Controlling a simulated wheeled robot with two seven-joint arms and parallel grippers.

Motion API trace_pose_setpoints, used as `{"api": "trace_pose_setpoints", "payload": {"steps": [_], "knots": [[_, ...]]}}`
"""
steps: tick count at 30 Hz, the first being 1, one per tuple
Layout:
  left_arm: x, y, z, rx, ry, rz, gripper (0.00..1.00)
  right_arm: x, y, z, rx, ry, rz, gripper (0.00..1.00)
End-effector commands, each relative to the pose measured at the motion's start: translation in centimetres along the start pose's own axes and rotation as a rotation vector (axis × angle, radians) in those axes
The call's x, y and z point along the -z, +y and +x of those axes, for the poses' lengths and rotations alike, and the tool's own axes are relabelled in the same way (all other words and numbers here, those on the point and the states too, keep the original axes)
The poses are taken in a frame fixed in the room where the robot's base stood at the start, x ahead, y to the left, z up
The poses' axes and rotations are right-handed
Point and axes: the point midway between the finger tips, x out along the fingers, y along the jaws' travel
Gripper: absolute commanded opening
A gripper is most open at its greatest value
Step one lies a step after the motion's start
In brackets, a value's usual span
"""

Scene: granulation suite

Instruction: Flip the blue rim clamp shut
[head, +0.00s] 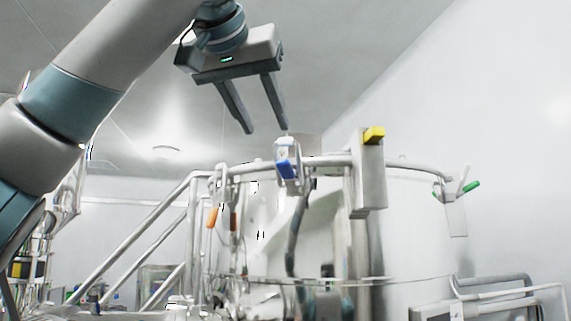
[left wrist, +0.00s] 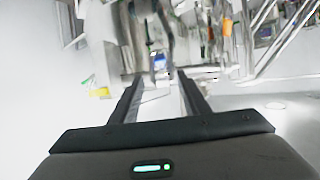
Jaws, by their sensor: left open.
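The blue rim clamp (head: 285,169) sits on the front of the round steel rim of the vessel, its blue handle below a pale metal top. I cannot tell how far its lever is swung. It also shows in the left wrist view (left wrist: 159,62), small and blurred, just beyond and between the fingertips. My left gripper (head: 266,130) is open and empty, with its two fingers pointing down. In the head view the fingertips are above the clamp and slightly left of it, apart from it. My right gripper is in neither view.
The vessel rim (head: 330,161) also carries a yellow-topped bracket (head: 374,134) to the right and a green-handled clamp (head: 470,187) farther right. Orange handles (head: 212,217) hang at the left. A sloping steel handrail (head: 140,240) runs at the left. The space above the rim is clear.

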Motion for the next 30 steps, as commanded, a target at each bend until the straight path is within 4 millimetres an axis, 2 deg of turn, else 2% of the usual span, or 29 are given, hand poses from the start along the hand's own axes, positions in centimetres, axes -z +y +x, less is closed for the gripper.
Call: {"api": "trace_pose_setpoints", "payload": {"steps": [19, 24, 30], "knots": [[0.3, 0.0, 11.3, 0.001, -0.003, 0.001, 0.42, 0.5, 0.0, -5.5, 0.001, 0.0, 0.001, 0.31], [0.2, 0.0, 13.3, 0.001, -0.002, 0.0, 0.42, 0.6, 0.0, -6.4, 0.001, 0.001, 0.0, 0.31], [0.0, 0.0, 14.5, 0.0, -0.001, 0.0, 0.42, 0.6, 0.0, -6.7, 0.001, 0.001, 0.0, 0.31]]}}
